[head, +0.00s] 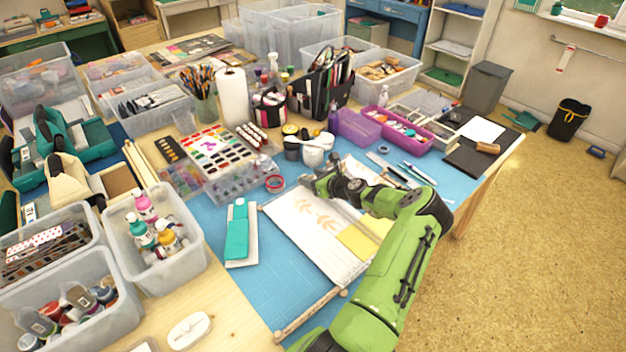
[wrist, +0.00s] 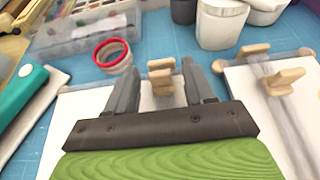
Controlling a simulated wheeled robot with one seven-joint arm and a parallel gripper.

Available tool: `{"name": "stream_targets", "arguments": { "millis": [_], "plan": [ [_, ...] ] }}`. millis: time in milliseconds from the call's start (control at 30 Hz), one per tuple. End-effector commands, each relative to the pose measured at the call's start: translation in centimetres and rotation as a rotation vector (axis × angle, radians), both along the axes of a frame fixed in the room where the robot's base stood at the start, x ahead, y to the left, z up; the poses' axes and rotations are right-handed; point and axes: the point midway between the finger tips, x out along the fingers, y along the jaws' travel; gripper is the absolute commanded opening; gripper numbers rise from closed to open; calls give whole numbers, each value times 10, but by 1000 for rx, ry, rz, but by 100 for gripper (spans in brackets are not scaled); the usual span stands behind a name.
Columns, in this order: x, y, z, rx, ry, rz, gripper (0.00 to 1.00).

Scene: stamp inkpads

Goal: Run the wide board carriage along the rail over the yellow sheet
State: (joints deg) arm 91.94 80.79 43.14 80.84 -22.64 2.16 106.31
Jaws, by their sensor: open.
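A white sheet with pale orange leaf prints (head: 305,215) lies on the blue mat. The yellow sheet (head: 357,242) lies at its right, partly hidden by my arm. My gripper (wrist: 161,66) is open above the far end of the white sheet; it also shows in the head view (head: 322,184). A pale wooden grip (wrist: 160,78) stands between or just beyond its fingers; contact cannot be told. A second wooden grip (wrist: 284,80) stands at the right on a grey strip (wrist: 290,120), perhaps the rail. Which grip belongs to the wide board carriage is unclear.
A red tape ring (head: 275,184) lies left of my gripper. White cups (head: 313,154) stand close behind it. A teal-topped item (head: 238,236) lies left of the white sheet. Pens (head: 418,172) lie at the right. Blue mat (head: 265,285) is bare at the front left.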

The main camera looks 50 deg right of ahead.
Motion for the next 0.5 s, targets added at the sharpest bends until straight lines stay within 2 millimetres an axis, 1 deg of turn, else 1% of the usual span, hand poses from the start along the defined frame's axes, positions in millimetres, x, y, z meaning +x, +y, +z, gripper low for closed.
{"name": "stream_targets", "arguments": {
  "millis": [133,167,500],
  "plan": [
    [0,0,1,0,0,0,53],
    [0,0,1,-1,0,0,52],
    [0,0,1,-1,0,0,0]
  ]
}}
